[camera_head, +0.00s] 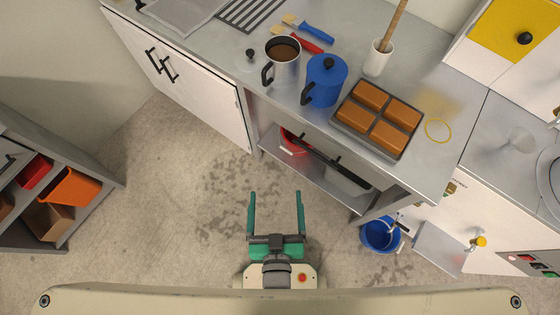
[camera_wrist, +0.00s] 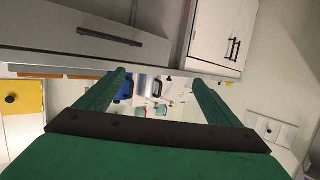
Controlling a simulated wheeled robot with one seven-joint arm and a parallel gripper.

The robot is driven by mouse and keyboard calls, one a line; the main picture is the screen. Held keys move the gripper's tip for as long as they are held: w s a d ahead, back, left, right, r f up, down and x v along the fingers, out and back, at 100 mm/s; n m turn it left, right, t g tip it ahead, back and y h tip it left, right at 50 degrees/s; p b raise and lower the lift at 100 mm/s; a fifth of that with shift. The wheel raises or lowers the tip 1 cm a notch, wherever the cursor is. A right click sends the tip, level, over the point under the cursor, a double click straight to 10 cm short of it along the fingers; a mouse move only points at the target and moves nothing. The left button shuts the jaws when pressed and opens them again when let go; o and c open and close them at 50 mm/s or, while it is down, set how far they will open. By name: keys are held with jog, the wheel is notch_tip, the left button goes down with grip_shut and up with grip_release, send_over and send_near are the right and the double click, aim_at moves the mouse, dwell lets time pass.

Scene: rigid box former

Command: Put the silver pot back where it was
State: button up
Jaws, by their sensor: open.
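The silver pot (camera_head: 283,72) stands upright on the steel counter, open at the top with brown contents inside. Its black handle points to the lower left. A small clear lid-like piece with a dark knob (camera_head: 250,54) lies to its left. A blue lidded pot (camera_head: 326,82) stands close to its right. My gripper (camera_head: 276,193) is open and empty over the floor, in front of the counter and well apart from the pot. In the wrist view the silver pot (camera_wrist: 148,85) and blue pot (camera_wrist: 124,92) show small between my fingers.
A tray of brown loaves (camera_head: 377,118) sits right of the blue pot. A yellow ring mark (camera_head: 437,130) is on bare counter beyond it. A white crock (camera_head: 378,58), blue and red tools and a striped mat (camera_head: 250,12) are farther back. A blue bucket (camera_head: 381,234) stands on the floor.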

jog(key=d+v, duration=0.1)
jog(key=v, duration=0.5)
jog(key=shift+s+r, duration=0.2)
jog(key=shift+s, duration=0.15)
